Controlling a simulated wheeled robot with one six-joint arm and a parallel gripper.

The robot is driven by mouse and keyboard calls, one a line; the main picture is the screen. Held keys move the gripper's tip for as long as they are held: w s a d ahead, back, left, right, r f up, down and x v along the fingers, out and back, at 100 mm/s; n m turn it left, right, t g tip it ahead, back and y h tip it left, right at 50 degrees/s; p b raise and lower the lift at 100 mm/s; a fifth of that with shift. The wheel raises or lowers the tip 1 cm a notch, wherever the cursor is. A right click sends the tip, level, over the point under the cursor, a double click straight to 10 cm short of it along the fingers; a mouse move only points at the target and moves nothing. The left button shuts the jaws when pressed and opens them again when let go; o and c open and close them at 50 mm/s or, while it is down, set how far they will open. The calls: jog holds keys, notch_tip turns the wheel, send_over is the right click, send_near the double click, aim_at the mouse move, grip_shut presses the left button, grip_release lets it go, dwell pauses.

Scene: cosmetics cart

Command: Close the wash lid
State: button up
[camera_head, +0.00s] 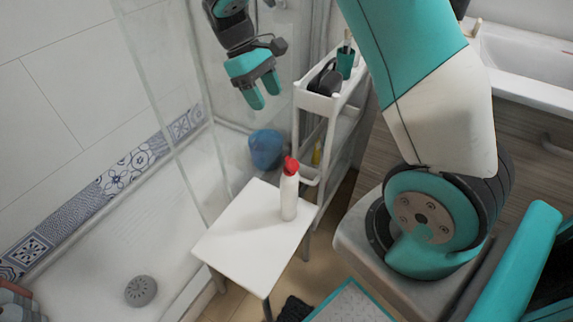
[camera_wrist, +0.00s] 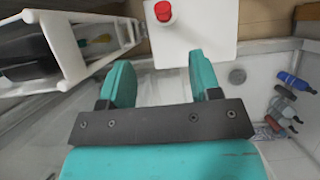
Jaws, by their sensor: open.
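A white wash bottle (camera_head: 289,196) stands upright on a small white table. Its red lid (camera_head: 291,166) is on top; I cannot tell from here how far it is open. In the wrist view the red lid (camera_wrist: 163,11) shows from above, near the top edge, beyond my fingertips. My gripper (camera_head: 261,97) hangs above and behind the table, left of the cart, apart from the bottle. In the wrist view my gripper (camera_wrist: 161,80) has its two teal fingers spread, with nothing between them.
The white table (camera_head: 245,245) is otherwise bare. A white cart (camera_head: 318,102) with a teal cup (camera_head: 345,63) stands behind it to the right. A blue object (camera_head: 266,149) is behind the table. A glass panel and shower tray (camera_head: 100,265) lie left.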

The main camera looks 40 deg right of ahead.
aim_at(288, 158)
jog(key=b+x, duration=0.1)
jog(key=x, duration=0.4)
jog(key=w+b+x, duration=0.1)
jog(key=b+x, duration=0.1)
jog(key=x, duration=0.4)
jog(key=f+b+x, duration=0.1)
jog(key=x, duration=0.5)
jog(key=shift+w+a, duration=0.3)
jog(key=shift+a, duration=0.1)
jog(key=shift+c, duration=0.3)
